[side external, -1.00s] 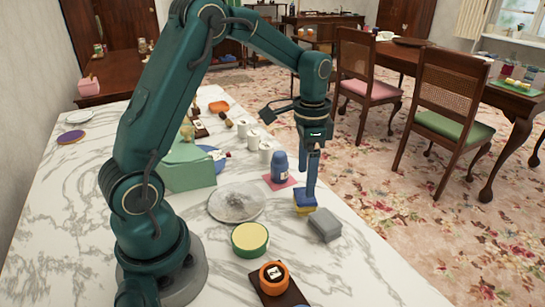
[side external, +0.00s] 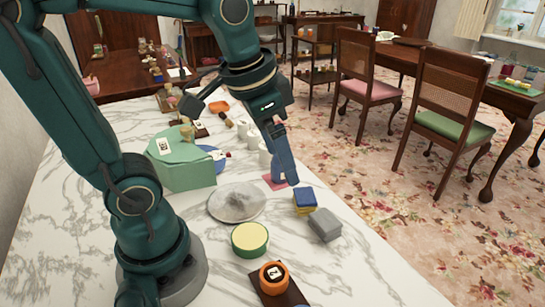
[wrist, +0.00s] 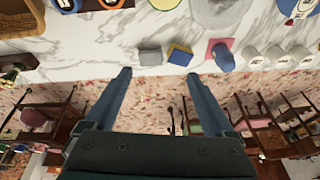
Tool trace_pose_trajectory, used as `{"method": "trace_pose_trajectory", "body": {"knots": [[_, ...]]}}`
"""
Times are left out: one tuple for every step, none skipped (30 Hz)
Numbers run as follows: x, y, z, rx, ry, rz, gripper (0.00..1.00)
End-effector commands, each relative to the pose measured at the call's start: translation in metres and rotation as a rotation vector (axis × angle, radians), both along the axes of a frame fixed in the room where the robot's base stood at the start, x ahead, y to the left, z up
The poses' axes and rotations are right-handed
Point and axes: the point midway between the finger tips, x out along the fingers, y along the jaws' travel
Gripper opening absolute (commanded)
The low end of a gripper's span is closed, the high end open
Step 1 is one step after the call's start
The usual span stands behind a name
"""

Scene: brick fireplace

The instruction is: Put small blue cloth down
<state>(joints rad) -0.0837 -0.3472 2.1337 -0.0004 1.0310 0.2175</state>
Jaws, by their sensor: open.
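The small blue cloth (side external: 304,195) looks like a folded block. It lies on a yellow block-like piece (side external: 304,209) near the right edge of the marble counter. Both also show in the wrist view, the blue cloth (wrist: 180,57) beside a grey block. My gripper (side external: 288,178) is raised above and to the left of the cloth, apart from it. In the wrist view my gripper (wrist: 160,76) has its two fingers spread wide with nothing between them.
A grey block (side external: 325,226) sits close beside the cloth. A blue jar on a pink mat (side external: 270,183) is partly hidden by my gripper. A round grey plate (side external: 238,214), a yellow-topped green tin (side external: 250,240) and an orange container (side external: 273,277) stand nearby. The front counter has bare marble.

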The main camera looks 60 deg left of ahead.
Motion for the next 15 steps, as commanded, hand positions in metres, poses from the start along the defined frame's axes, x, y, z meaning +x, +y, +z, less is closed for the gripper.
{"method": "trace_pose_trajectory", "body": {"knots": [[-0.012,-0.005,0.0,-0.009,-0.038,0.018,0.88],[-0.018,-0.007,-0.002,-0.017,-0.058,0.031,0.88],[-0.025,-0.009,-0.004,-0.027,-0.081,0.047,0.88],[-0.03,-0.011,-0.006,-0.035,-0.097,0.059,0.88],[-0.034,-0.012,-0.008,-0.042,-0.11,0.069,0.88],[-0.039,-0.014,-0.01,-0.052,-0.127,0.08,0.88],[-0.042,-0.015,-0.012,-0.057,-0.138,0.089,0.88],[-0.045,-0.015,-0.013,-0.063,-0.146,0.096,0.88],[-0.047,-0.016,-0.015,-0.069,-0.156,0.103,0.88],[-0.049,-0.017,-0.016,-0.072,-0.162,0.108,0.88],[-0.05,-0.017,-0.017,-0.075,-0.166,0.111,0.88],[-0.051,-0.017,-0.017,-0.077,-0.17,0.114,0.88],[-0.052,-0.017,-0.018,-0.079,-0.171,0.115,0.88],[-0.052,-0.018,-0.018,-0.08,-0.171,0.117,0.88],[-0.052,-0.018,-0.018,-0.08,-0.172,0.118,0.88]]}}
